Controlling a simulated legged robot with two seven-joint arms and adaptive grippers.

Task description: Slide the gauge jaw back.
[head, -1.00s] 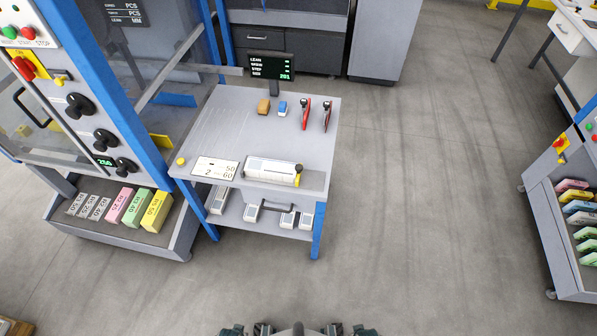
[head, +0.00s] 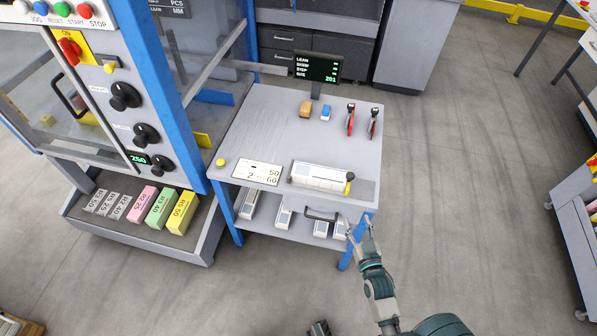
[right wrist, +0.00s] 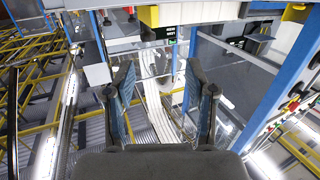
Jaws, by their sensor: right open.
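The gauge on the small table holds a long white bundle (head: 318,176). A dark jaw with a yellow knob (head: 349,183) stands at the bundle's right end; I take it for the gauge jaw. My right gripper (head: 358,221) is open and empty, in front of the table's front right corner and below the jaw in the picture, apart from it. In the right wrist view its two fingers (right wrist: 159,75) stand wide apart with nothing between them. The jaw cannot be made out there. A small dark tip (head: 318,328) at the bottom edge seems to be my left gripper.
The table (head: 265,130) also carries a number card (head: 257,172), a yellow button (head: 220,162), a screen (head: 317,67) and red-black tools (head: 351,120). A machine panel (head: 110,70) stands left.

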